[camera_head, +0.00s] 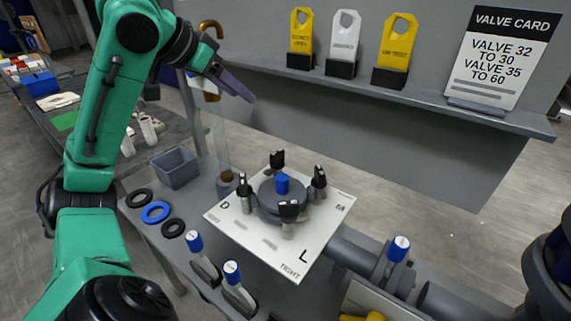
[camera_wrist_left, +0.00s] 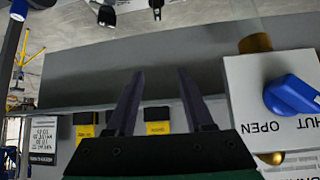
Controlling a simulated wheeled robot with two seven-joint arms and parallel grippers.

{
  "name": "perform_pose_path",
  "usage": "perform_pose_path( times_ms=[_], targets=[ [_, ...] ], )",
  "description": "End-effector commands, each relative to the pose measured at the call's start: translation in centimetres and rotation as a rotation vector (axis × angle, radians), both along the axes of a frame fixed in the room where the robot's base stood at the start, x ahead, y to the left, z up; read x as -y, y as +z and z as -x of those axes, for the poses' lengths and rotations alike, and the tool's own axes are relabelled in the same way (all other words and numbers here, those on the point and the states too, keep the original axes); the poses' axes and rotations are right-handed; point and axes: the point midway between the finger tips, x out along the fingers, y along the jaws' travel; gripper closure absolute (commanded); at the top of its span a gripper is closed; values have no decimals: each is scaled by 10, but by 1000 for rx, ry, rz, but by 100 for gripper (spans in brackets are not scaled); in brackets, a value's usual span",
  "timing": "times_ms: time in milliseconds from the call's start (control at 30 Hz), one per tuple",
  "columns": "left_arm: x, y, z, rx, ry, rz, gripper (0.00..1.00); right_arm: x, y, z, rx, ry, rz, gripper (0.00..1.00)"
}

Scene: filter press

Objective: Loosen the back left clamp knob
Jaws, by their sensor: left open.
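The round grey filter housing (camera_head: 268,205) with a blue centre cap (camera_head: 282,183) sits on a white marked plate (camera_head: 322,230). Several black clamp knobs surround it: a far one (camera_head: 277,160), a left one (camera_head: 243,187), a right one (camera_head: 319,178) and a near one (camera_head: 289,209). The plate is turned, so I cannot tell whether the far or the left knob is the back left one. My left gripper (camera_head: 247,95) is raised above and behind the housing, away from all knobs. Its dark fingers (camera_wrist_left: 160,80) are apart and empty. My right gripper is out of view.
A sight tube (camera_head: 220,140) stands behind the housing. A grey bin (camera_head: 175,167) and several rings (camera_head: 155,212) lie left. Blue-topped handles (camera_head: 194,243) stand in front. A shelf (camera_head: 430,98) runs behind. In the wrist view, a blue handle (camera_wrist_left: 292,95) shows at right.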

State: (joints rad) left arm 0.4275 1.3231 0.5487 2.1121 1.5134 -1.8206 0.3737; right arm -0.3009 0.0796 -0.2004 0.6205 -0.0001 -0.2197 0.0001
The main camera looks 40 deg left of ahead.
Motion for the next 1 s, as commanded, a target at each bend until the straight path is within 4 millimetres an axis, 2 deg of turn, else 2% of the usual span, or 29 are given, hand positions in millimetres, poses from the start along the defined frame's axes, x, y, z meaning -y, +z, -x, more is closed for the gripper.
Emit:
perform_pose_path(
  times_ms=[33,300,367,567,1000],
  targets=[
    [0,-25,0,0,0,0,48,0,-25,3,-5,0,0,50],
    [0,-99,0,0,0,0,48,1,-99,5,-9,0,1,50],
    [0,-108,0,0,0,0,48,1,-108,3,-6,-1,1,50],
    [1,-114,-10,-3,-1,3,48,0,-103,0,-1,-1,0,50],
    [7,-188,-86,-2,-1,1,48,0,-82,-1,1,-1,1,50]
  ],
)
